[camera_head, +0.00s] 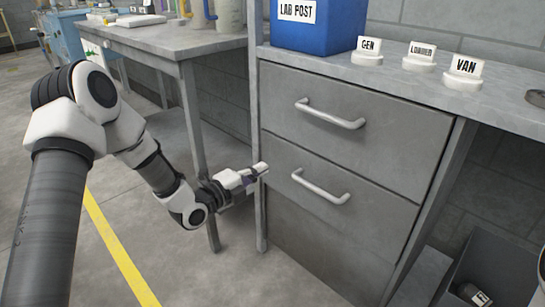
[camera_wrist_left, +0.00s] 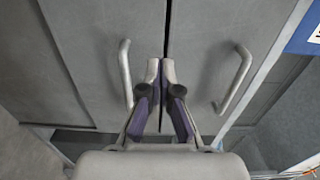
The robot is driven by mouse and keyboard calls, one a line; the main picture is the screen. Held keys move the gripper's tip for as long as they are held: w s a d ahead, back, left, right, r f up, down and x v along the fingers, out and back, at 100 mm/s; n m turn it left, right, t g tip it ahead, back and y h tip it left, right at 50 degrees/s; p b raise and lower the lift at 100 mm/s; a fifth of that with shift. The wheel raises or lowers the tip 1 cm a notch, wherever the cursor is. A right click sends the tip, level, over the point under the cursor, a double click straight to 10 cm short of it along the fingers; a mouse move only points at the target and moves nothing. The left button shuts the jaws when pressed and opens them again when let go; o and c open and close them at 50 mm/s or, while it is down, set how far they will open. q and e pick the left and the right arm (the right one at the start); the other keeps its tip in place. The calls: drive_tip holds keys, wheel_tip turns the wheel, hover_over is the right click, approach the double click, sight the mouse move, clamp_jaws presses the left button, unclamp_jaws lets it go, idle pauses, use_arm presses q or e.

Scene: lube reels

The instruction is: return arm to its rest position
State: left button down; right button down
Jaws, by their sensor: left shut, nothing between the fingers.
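My left arm (camera_head: 140,155) comes in from the left in the head view and reaches toward the grey drawer cabinet. My left gripper (camera_head: 262,168) is shut and empty, beside the cabinet's left edge at about the height of the lower drawer handle (camera_head: 320,187). In the left wrist view the closed fingertips (camera_wrist_left: 160,68) lie between two handles, the left one (camera_wrist_left: 125,75) and the right one (camera_wrist_left: 234,80). The fingers hold neither handle. My right gripper does not show.
The grey cabinet (camera_head: 355,120) has an upper drawer handle (camera_head: 329,113); both drawers look closed. On its top stand a blue LAB POST box (camera_head: 318,35) and labels GEN (camera_head: 369,50) and VAN (camera_head: 465,72). A grey table (camera_head: 165,40) stands at left. Open floor with a yellow line (camera_head: 120,245) lies below.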

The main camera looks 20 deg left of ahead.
use_arm(q)
drive_tip(key=s+d+f+n+g, duration=0.1)
drive_tip(key=s+d+f+g, duration=0.2)
drive_tip(key=s+f, duration=0.35)
drive_tip(key=s+d+f+n+g+y, duration=0.1)
drive_tip(key=s+d+f+g, duration=0.25)
drive_tip(key=f, duration=0.65)
drive_tip(key=s+d+f+n+g, duration=0.1)
drive_tip(key=s+d+f+g, duration=0.15)
drive_tip(key=s+f, duration=0.45)
drive_tip(key=s+f+n+g+y, duration=0.25)
drive_tip(key=s+f+n, duration=0.2)
drive_tip(key=s, duration=0.25)
drive_tip(key=s+f+n+g+y, duration=0.1)
drive_tip(key=s+f+n+g, duration=0.3)
drive_tip(key=s, duration=0.4)
drive_tip(key=s+a+n+g+y, duration=0.2)
drive_tip(key=s+a+n, duration=0.25)
drive_tip(key=n, duration=0.55)
wheel_tip(320, 180, up, 33)
drive_tip(key=d+p, duration=0.1)
drive_tip(key=p, duration=3.2)
drive_tip(key=shift+s+n, duration=0.45)
drive_tip(key=shift+r+t, duration=0.15)
drive_tip(key=shift+t, duration=0.1)
